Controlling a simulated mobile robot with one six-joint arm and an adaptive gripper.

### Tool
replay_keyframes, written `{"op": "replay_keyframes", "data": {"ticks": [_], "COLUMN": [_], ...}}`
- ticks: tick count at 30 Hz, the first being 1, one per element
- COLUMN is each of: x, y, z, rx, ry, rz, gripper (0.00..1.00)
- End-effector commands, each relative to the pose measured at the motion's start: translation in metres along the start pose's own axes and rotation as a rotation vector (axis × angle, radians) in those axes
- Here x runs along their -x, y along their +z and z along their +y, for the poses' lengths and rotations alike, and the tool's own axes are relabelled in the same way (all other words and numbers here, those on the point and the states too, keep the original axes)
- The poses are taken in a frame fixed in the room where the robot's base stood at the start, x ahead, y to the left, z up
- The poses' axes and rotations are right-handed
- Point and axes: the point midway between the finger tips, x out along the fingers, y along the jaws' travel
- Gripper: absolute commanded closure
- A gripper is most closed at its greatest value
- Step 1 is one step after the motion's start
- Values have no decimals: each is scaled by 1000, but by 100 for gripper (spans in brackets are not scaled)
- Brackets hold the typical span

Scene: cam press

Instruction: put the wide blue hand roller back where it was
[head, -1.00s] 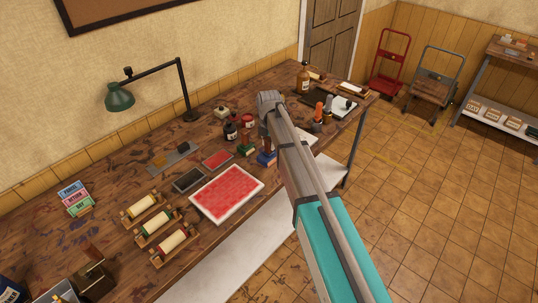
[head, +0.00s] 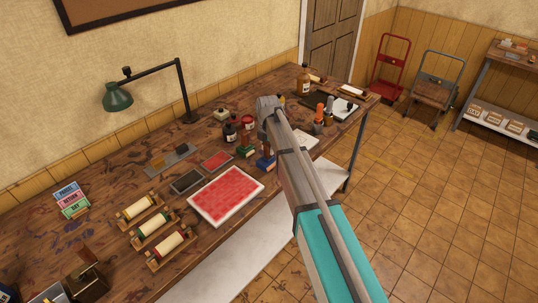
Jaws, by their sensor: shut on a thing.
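The end of my arm, with my gripper (head: 268,106), hangs over the middle-right part of the workbench in the head view. Its fingers are hidden behind the wrist and arm, and so is whatever is between them. I cannot make out the wide blue hand roller anywhere. A small blue-based block (head: 265,162) stands on the bench just left of my forearm, partly covered by it, beside a similar green-based block (head: 245,151). I cannot tell whether either is a roller.
Three cream rollers in wooden cradles (head: 155,229) stand at the left of the workbench (head: 95,218). A red inked slab (head: 227,196) lies at the front. Dark bottles (head: 230,133) stand near my gripper. A green lamp (head: 118,96) rises behind. Orange- and grey-handled tools (head: 319,117) stand to the right.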

Motion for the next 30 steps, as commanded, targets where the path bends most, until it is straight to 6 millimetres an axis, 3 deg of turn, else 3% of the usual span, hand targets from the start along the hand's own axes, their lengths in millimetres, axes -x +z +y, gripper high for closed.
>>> {"op": "replay_keyframes", "data": {"ticks": [4,21,22,27,30], "x": [-12,-17,-17,-16,-16], "y": [0,0,0,0,0], "z": [0,0,0,0,0], "rx": [0,0,0,0,0], "ry": [0,0,0,0,0], "rz": [0,0,0,0,0], "gripper": [100,100,56,24,23]}}
